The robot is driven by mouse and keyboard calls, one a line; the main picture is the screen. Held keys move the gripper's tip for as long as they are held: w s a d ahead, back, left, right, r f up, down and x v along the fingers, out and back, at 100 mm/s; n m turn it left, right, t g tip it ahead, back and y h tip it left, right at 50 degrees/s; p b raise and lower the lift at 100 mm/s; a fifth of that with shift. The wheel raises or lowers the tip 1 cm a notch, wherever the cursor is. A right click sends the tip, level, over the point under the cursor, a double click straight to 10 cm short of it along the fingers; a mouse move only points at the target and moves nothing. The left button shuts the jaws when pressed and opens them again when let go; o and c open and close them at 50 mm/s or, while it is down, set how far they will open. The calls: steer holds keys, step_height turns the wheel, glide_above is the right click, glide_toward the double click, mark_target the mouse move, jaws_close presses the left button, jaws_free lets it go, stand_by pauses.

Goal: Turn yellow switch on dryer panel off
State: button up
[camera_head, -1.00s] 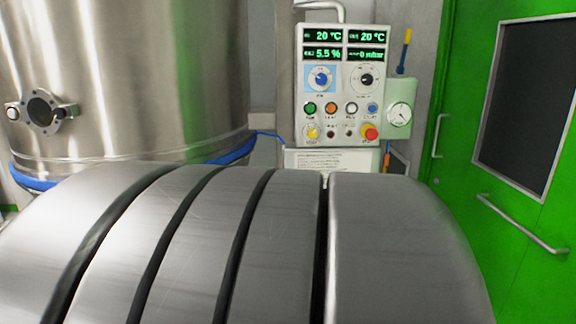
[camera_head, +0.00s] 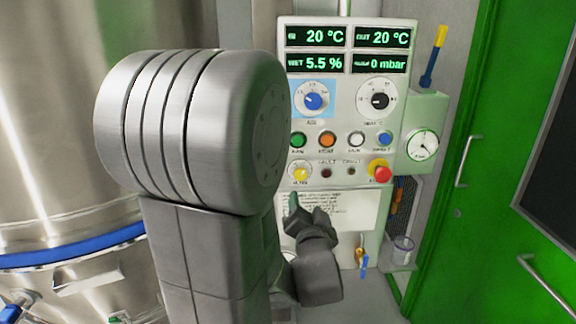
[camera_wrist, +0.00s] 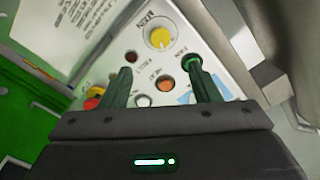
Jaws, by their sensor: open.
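The dryer panel (camera_head: 344,120) stands upright in the middle of the head view, with lit green displays on top. The yellow switch (camera_head: 299,173) is a round knob at its lower left. It shows whole in the wrist view (camera_wrist: 159,38), with a pale mark on its face; I cannot tell its setting. My gripper (camera_head: 308,206) is open and empty, just below the switch in the head view. In the wrist view its two fingers (camera_wrist: 159,68) are spread wide, with the switch centred above the gap between the tips. I see no contact with the switch.
Green and orange (camera_head: 327,139) buttons sit above the switch, and a red stop button (camera_head: 383,173) is to the right. A gauge box (camera_head: 422,142) adjoins the panel. A steel vessel (camera_head: 60,130) stands left and a green door (camera_head: 470,110) right.

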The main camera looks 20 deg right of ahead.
mark_target(300, 177)
steer(key=p+x, duration=0.3)
steer(key=x, duration=1)
steer(key=shift+w, duration=0.25)
steer(key=c, duration=1)
